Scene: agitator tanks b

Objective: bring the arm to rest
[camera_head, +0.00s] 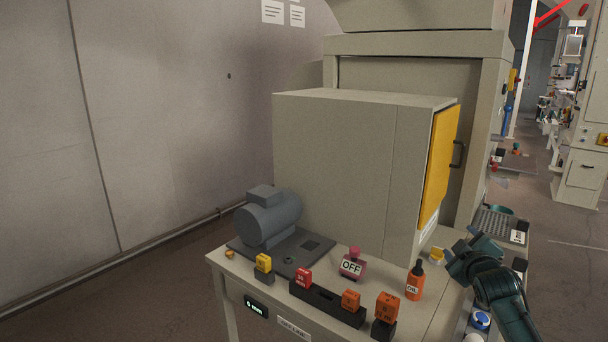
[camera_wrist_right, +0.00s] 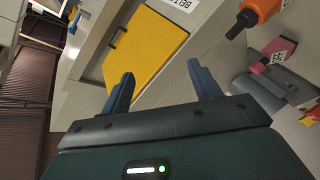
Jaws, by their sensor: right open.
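My right gripper (camera_head: 462,254) is at the right end of the bench, beside the grey cabinet's yellow door panel (camera_head: 440,160). Its arm comes up from the lower right. In the right wrist view its two fingers (camera_wrist_right: 162,84) are spread apart with nothing between them, and the yellow panel (camera_wrist_right: 145,50) lies beyond them. The orange oil bottle (camera_head: 415,281) stands on the bench to the left of the gripper, apart from it. My left gripper is not in view.
The bench (camera_head: 235,283) carries a grey motor (camera_head: 268,217), a red OFF block (camera_head: 352,267), a black rail (camera_head: 327,303) with small labelled blocks, and an orange block (camera_head: 386,307). Open floor shows farther right.

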